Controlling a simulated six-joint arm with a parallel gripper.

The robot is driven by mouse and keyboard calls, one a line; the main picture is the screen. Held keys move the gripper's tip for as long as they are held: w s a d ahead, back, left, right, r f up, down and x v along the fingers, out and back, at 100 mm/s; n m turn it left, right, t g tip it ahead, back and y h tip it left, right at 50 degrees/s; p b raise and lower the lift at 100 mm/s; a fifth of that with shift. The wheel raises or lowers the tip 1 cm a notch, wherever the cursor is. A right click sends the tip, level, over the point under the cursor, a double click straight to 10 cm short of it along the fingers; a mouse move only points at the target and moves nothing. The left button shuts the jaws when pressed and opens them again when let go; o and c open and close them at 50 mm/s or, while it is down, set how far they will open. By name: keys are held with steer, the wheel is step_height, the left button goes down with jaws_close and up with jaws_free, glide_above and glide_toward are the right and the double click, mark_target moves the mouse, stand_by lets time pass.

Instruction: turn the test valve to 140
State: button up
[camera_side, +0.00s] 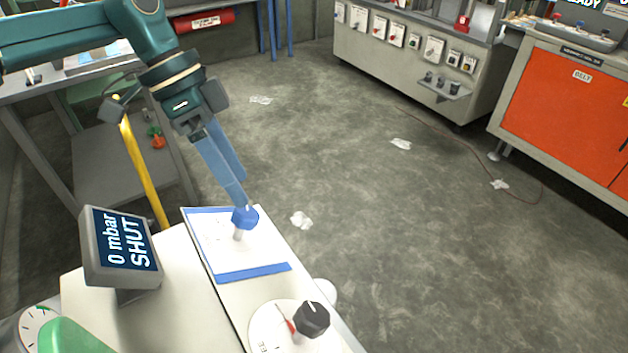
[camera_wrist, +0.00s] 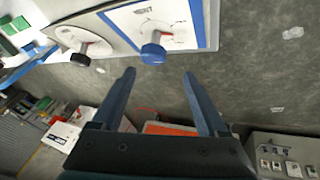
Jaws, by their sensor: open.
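A blue knob (camera_side: 245,217) on a pale stem stands on a white dial plate with a blue border (camera_side: 252,272). The blue knob also shows in the wrist view (camera_wrist: 153,54). A black knob with a white mark (camera_side: 312,318) and a red pointer sits on a round white dial nearby, also in the wrist view (camera_wrist: 80,57). I cannot read which one is labelled the test valve. My gripper (camera_side: 241,193) is open and empty close by the blue knob. In the wrist view my gripper (camera_wrist: 159,74) has the blue knob beyond and between its fingertips.
A display box (camera_side: 120,246) on the bench reads "0 mbar SHUT". A round gauge (camera_side: 38,325) and a green part (camera_side: 72,338) are at lower left. A yellow post (camera_side: 145,170) stands behind the bench. The floor to the right is open, with scattered paper scraps.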

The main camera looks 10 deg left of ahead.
mark_target(242, 212)
steer(key=s+n+t, duration=0.1)
steer(key=n+t+y, duration=0.1)
steer(key=shift+s+d+r+n+t+y, duration=0.2)
steer(key=shift+s+d+n+t+y, duration=0.1)
steer(key=shift+s+n, duration=0.1)
steer(key=shift+s+a+r+n+t, duration=0.1)
steer(key=shift+s+r+n+t, duration=0.1)
steer(key=shift+s+n+t, duration=0.85)
steer(key=shift+t+y, duration=0.25)
steer(key=shift+y, duration=0.05)
steer(key=shift+s+x, duration=0.2)
steer(key=shift+x, duration=2.2)
steer(key=shift+f, duration=0.1)
jaws_close()
